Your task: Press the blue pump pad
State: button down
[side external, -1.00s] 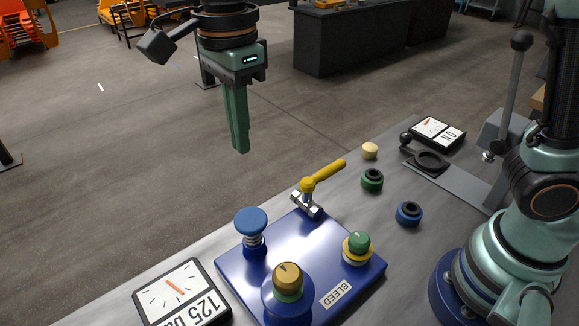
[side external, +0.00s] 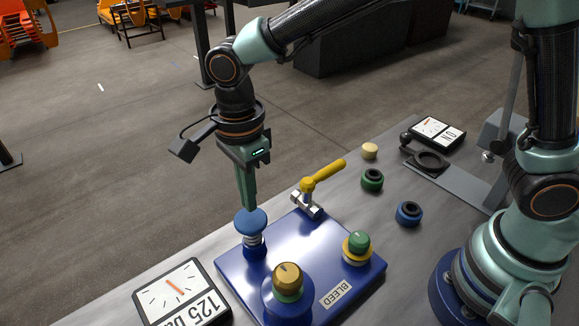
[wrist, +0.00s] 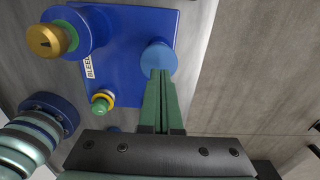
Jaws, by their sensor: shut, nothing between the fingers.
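The blue pump pad (side external: 251,223) is a round blue cap on a spring stem at the left corner of the blue base plate (side external: 310,245). My gripper (side external: 250,208) is shut and empty, pointing down, with its green fingertips at the top of the pad. I cannot tell whether they touch it. In the wrist view the pad (wrist: 159,58) shows just beyond my closed fingertips (wrist: 160,72), which overlap its lower edge. The spring under the pad is visible in the side external view and does not look clearly squeezed.
The plate also bears a yellow-handled valve (side external: 322,176), a gold knob (side external: 288,277) and a green knob (side external: 358,243). A gauge display (side external: 180,292) reading 125 stands at the plate's left.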

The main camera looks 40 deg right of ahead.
aim_at(251, 216)
jog(key=shift+f, duration=1.1)
jog(key=shift+f, duration=1.85)
notch_tip(251, 216, up, 14)
jog(key=shift+r, duration=0.25)
